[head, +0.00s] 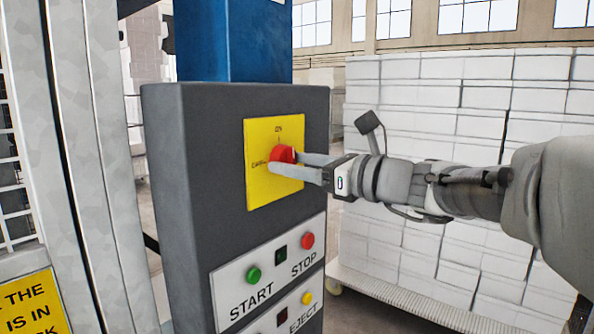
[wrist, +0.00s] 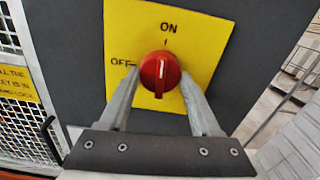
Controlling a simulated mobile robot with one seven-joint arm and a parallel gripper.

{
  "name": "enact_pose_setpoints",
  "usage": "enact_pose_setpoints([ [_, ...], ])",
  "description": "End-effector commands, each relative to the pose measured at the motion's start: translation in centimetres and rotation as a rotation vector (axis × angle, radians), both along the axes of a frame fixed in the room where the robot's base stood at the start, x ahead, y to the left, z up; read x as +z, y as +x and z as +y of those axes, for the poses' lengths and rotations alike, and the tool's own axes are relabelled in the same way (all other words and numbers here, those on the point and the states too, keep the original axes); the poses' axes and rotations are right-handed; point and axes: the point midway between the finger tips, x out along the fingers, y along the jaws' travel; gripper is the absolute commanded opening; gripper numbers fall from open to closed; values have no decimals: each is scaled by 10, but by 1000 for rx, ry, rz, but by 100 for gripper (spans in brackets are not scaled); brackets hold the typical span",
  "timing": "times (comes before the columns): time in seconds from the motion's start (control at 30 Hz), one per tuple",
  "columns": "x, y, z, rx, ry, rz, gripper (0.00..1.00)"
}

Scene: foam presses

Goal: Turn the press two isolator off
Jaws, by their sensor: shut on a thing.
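The isolator is a red rotary knob (head: 281,153) on a yellow plate (head: 259,194) on the dark grey control box. The wrist view shows the knob (wrist: 160,71) close up, with ON above it and OFF to its left. Its grip bar and white line stand about vertical, in line with the ON mark. My gripper (head: 285,163) is shut on the knob, one finger on each side. In the wrist view, my gripper's fingers (wrist: 159,76) flank the knob left and right. No press number shows.
Below the plate is a white panel with a green START button (head: 253,274), a red STOP button (head: 307,240) and a yellow EJECT button (head: 307,298). A guard frame with mesh stands at left. A stack of white blocks (head: 450,110) stands behind my arm at right.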

Motion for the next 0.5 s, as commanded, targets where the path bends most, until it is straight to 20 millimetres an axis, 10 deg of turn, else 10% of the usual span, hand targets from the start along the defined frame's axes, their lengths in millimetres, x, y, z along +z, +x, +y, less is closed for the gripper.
enact_pose_setpoints([
  [0.5, -7, 1, -1, 0, -278, -360, 9],
])
